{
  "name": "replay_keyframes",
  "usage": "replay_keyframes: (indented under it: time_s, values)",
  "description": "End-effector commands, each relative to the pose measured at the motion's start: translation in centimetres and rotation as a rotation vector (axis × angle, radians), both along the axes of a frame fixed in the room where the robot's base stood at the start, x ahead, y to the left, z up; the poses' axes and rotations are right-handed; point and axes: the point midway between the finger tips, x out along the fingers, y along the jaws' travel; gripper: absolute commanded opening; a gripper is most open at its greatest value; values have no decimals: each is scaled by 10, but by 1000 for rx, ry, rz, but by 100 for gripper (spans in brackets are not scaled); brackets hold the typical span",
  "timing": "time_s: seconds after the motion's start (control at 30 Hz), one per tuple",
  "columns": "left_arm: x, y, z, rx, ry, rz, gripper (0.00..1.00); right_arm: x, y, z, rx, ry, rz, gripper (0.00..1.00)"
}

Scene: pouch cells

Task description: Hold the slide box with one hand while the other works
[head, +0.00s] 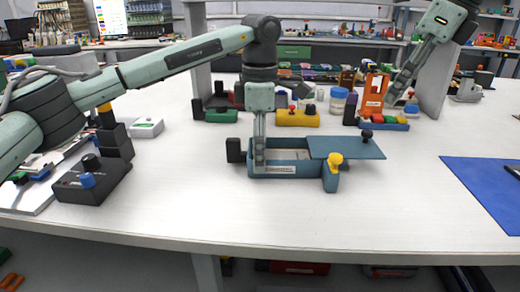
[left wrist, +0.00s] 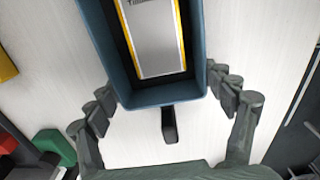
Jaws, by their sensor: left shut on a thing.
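The slide box (head: 288,170) is a blue-grey open tray on the white table. Its flat lid (head: 345,148), with a dark knob, is slid out to the right, leaving the left part open. In the left wrist view, a silver plate with yellow edges (left wrist: 155,40) lies inside the box (left wrist: 160,97). My left gripper (head: 260,155) points down at the box's left end. Its fingers (left wrist: 165,100) straddle the end, one along each side wall, shut on it. My right gripper (head: 398,92) is farther back, beside an orange stand (head: 373,94); its finger opening is unclear.
A yellow knob (head: 335,159) on a blue block sits at the box's front right. A yellow block (head: 297,118) and jars (head: 338,100) stand behind. A blue mat (head: 488,185) lies right; the front table is clear.

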Motion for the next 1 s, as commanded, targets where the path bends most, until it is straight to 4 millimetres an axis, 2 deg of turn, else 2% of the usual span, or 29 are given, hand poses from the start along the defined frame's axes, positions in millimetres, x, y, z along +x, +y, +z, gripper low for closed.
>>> replay_keyframes:
  time_s: [0.03, 0.17, 0.3, 0.47, 0.8, 1.0]
  values:
    - [0, 0, 0, 0, -1, 0, 44, 0, 0, 0, 0, 0, 0, 34]
    - [0, 0, 0, 0, -1, 0, 44, 0, 0, 0, -8, -6, 22, 18]
    - [0, 0, 0, 0, -1, 0, 44, 2, 0, -1, -58, -44, 164, 1]
    - [0, 0, 0, 0, -1, 0, 44, 7, 0, -3, -176, -124, 497, 0]
    - [0, 0, 0, -1, -1, 0, 44, 17, -1, -5, -438, -256, 1343, 0]
    - [0, 0, 0, -1, -1, 0, 44, 22, -1, -6, -544, -288, 1786, 0]
